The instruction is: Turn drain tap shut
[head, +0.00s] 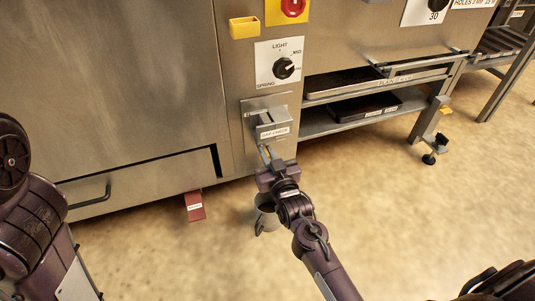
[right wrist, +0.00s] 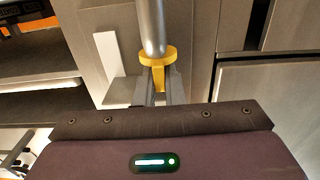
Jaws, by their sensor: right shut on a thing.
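A red tab (head: 195,206) with a small white label hangs under the lower edge of the machine's front, left of my right arm. My right gripper (head: 266,154) is in front of the panel, just below the GAP CHECK bracket (head: 272,126), apart from the red tab. My left gripper is out of view.
Above the bracket are a LIGHT dial (head: 284,68) and a yellow holder (head: 244,27). A drawer front with a dark handle (head: 90,194) is at left. Open shelves (head: 365,115) stand at right.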

